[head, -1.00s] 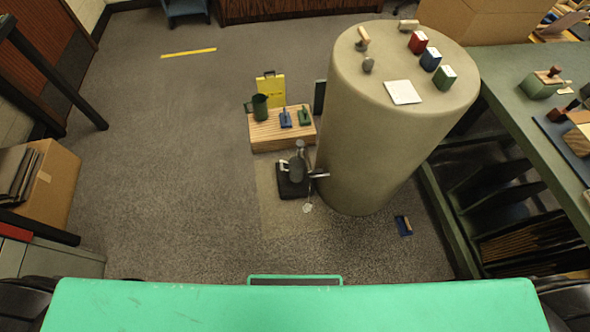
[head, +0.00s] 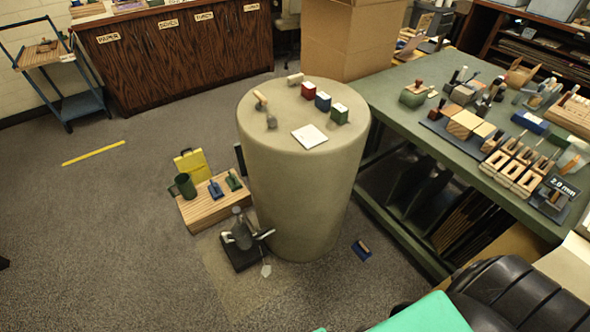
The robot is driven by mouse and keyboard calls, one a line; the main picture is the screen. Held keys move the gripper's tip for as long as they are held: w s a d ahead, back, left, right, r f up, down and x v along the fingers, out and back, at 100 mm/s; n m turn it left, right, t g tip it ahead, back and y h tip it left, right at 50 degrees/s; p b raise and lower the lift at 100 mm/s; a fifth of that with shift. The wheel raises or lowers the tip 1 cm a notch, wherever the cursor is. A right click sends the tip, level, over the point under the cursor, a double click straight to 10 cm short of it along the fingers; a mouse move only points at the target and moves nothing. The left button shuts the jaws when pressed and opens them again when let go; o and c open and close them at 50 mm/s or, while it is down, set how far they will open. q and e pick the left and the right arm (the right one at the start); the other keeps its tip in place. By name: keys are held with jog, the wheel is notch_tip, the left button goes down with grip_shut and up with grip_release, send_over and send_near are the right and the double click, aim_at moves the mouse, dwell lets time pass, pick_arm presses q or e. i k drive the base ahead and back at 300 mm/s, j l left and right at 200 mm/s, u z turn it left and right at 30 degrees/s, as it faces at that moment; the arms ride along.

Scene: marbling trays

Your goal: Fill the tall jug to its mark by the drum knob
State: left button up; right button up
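The drum (head: 300,185) is a large beige cylinder standing in the middle of the head view. At its lower left, a small grey vessel (head: 241,234) stands on a black square base (head: 238,257) on the floor. A pale metallic fitting (head: 263,235) sticks out beside it, close to the drum's side; I cannot tell whether this is the knob. A dark green jug with a handle (head: 184,187) stands on a low wooden crate (head: 205,212) left of the drum. No fill mark or liquid level can be made out. Neither gripper is in view.
Small blocks and a white card (head: 309,136) lie on the drum's top. A green table (head: 400,120) full of tools borders the right. The floor at left is open, with a yellow strip (head: 93,152).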

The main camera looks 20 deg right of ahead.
aim_at(236, 210)
jog(key=i+j+z, duration=0.35)
jog(key=j, duration=0.25)
jog(key=i+j+z, duration=0.3)
jog(key=j, duration=0.45)
jog(key=i+j+z, duration=0.15)
jog(key=j, duration=0.25)
jog(key=i+j+z, duration=0.2)
jog(key=j, duration=0.2)
